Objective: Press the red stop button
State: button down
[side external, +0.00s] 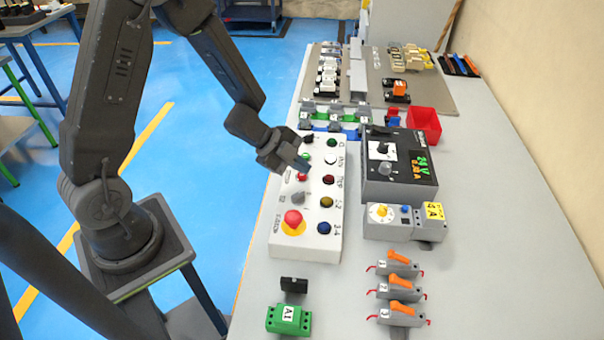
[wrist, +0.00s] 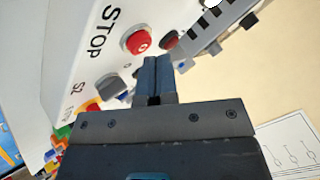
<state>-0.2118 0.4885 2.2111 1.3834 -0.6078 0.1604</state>
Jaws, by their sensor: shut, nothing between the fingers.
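The red stop button (side external: 302,178) sits in the left row of the white control box, beside my gripper's fingertips. In the wrist view the red button (wrist: 139,40) is next to the printed word STOP, just beyond and left of my fingertips. My gripper (side external: 304,166) is shut and empty, low over the box; its closed blue-grey fingers also show in the wrist view (wrist: 157,66). I cannot tell whether the fingertips touch the box.
The control box (side external: 308,240) also carries a grey knob (side external: 297,198), a large red mushroom button on yellow (side external: 293,218) and several coloured buttons. A dark power supply (side external: 405,185) stands close on the right. A green terminal block (side external: 288,319) lies in front.

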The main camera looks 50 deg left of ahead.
aim_at(301, 176)
jog(key=shift+f, duration=0.4)
dwell(0.3)
jog(key=shift+r, duration=0.85)
jog(key=shift+r, duration=2.5)
